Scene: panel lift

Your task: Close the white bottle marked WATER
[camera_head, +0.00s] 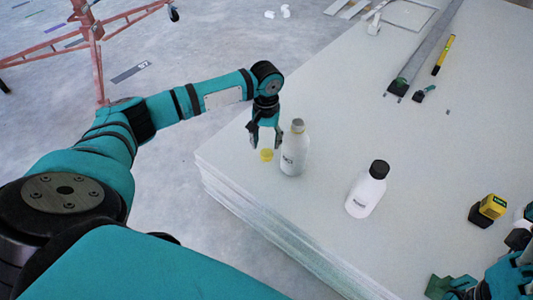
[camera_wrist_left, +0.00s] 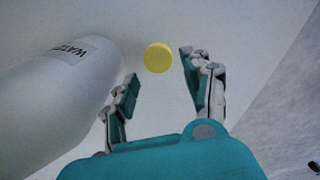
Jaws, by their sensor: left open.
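The white bottle marked WATER (camera_head: 294,152) stands upright on the stacked white panels, with an uncapped-looking grey-beige neck. It also shows in the left wrist view (camera_wrist_left: 58,92), where its label reads WATER. A yellow cap (camera_head: 266,155) lies on the panel just left of the bottle; it shows in the left wrist view too (camera_wrist_left: 158,57). My left gripper (camera_head: 265,143) is open and empty, pointing down above the cap, beside the bottle. In the left wrist view its fingers (camera_wrist_left: 160,85) stand apart with the cap beyond them. My right gripper (camera_head: 500,285) is partly visible at the lower right corner.
A second white bottle with a black cap (camera_head: 366,190) stands to the right. A yellow and black tool (camera_head: 488,209) sits at the right edge. A grey rail (camera_head: 425,50) and a yellow marker-like tool (camera_head: 443,55) lie at the back. The panel between is clear.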

